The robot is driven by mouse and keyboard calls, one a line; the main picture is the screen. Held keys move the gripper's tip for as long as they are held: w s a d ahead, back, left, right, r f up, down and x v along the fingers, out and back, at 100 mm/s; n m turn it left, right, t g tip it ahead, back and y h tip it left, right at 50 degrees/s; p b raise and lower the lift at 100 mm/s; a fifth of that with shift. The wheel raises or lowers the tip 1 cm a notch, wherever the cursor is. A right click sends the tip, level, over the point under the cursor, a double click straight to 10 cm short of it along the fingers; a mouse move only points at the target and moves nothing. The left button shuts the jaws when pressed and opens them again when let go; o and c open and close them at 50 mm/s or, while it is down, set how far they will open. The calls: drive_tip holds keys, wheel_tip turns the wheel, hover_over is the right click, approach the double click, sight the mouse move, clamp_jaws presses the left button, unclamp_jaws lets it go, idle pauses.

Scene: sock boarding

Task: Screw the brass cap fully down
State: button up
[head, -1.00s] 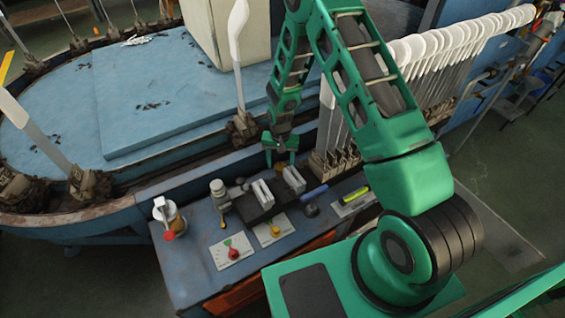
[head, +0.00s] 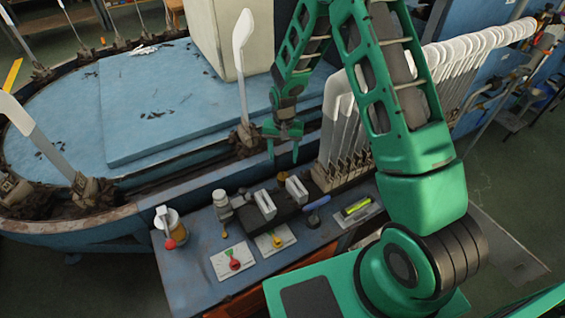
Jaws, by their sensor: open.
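A small brass-coloured piece (head: 282,177), which looks like the brass cap, sits at the back of the bench beside the dark block. It is too small to tell how far down it is screwed or what lies under it. My gripper (head: 283,157) points down just above and behind it in the head view. Its green fingers are spread apart with nothing between them, and a gap shows between the fingertips and the brass piece.
The bench (head: 185,275) carries a dark block with two pale upright plates (head: 265,204), a metal fitting (head: 222,205), a cup (head: 170,222), two cards with knobs (head: 235,262), a blue-handled tool (head: 317,203) and a yellow level (head: 357,208). White sock forms (head: 340,120) stand close right of my gripper.

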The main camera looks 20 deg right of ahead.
sight(282, 176)
drive_tip(key=shift+r, duration=0.25)
drive_tip(key=f+n, duration=0.3)
drive_tip(key=n, duration=0.3)
drive_tip(key=f+n, duration=0.4)
drive_tip(key=n, duration=0.2)
drive_tip(key=f+n, duration=0.3)
drive_tip(key=n, duration=0.3)
drive_tip(key=shift+s+a+f, duration=0.15)
drive_tip(key=shift+a+f, duration=0.1)
drive_tip(key=shift+a, duration=0.05)
idle(0.3)
drive_tip(key=c, duration=1.1)
